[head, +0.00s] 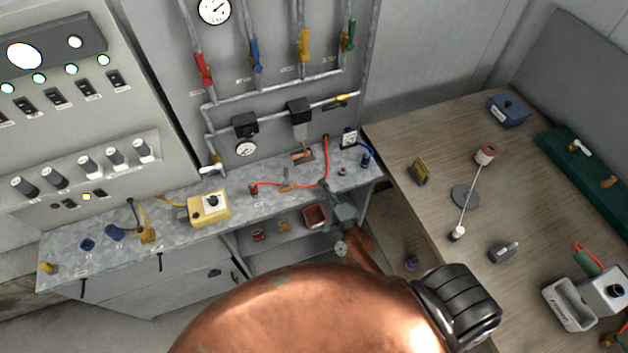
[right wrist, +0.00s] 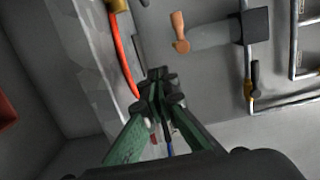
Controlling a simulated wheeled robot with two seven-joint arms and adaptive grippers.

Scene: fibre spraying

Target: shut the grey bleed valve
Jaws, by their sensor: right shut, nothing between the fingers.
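My right gripper (head: 328,192) is shut and empty, just above the front part of the galvanised shelf (head: 180,211). In the right wrist view its green fingers (right wrist: 158,88) meet at the tips. A grey cylinder (head: 300,132) hangs under a black block on the lower pipe, with a copper-coloured lever (head: 302,155) at its lower end. The right wrist view shows this cylinder (right wrist: 208,34) and the lever (right wrist: 180,32), apart from the fingertips. A pale handle (head: 211,171) sits at the lower left pipe end. I cannot tell which of these is the bleed valve. My left gripper is not in view.
A red hose (head: 325,170) rises beside my right gripper and shows in the right wrist view (right wrist: 122,50). A yellow box (head: 209,208) stands on the shelf. Red, blue, yellow and green valve levers hang above. A wooden table (head: 430,210) with tools is at right.

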